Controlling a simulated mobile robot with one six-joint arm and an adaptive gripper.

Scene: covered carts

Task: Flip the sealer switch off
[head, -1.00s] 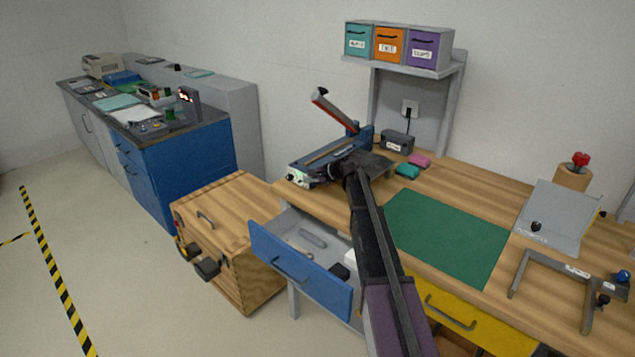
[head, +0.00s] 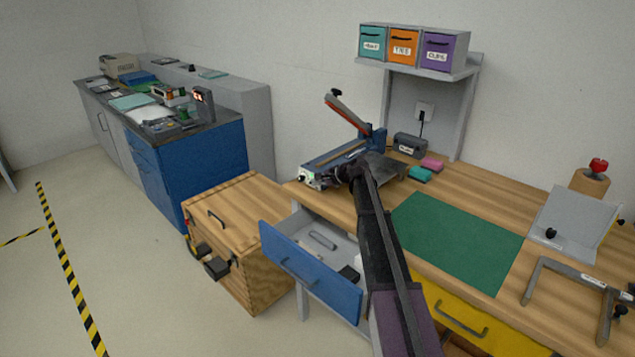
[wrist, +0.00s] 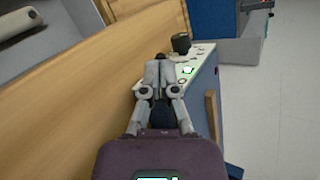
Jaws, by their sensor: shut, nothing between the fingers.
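The sealer (head: 335,160) is a blue and grey bench device with a raised red-tipped lever arm, at the back left of the wooden table. Its front panel (head: 306,178) carries a green light and dark controls. In the wrist view the panel (wrist: 203,62) shows a lit green switch (wrist: 187,71) and a black knob (wrist: 181,43). My gripper (wrist: 159,60) is shut and empty, its tips just left of the lit switch; I cannot tell whether they touch it. In the head view my gripper (head: 345,172) is at the sealer's front, partly hidden by my arm.
An open blue drawer (head: 310,270) juts out under the table. A wooden chest (head: 240,235) stands left of it. A green mat (head: 455,237) lies flat on the table. Teal and pink blocks (head: 420,174) and a dark power box (head: 409,145) sit right of the sealer.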

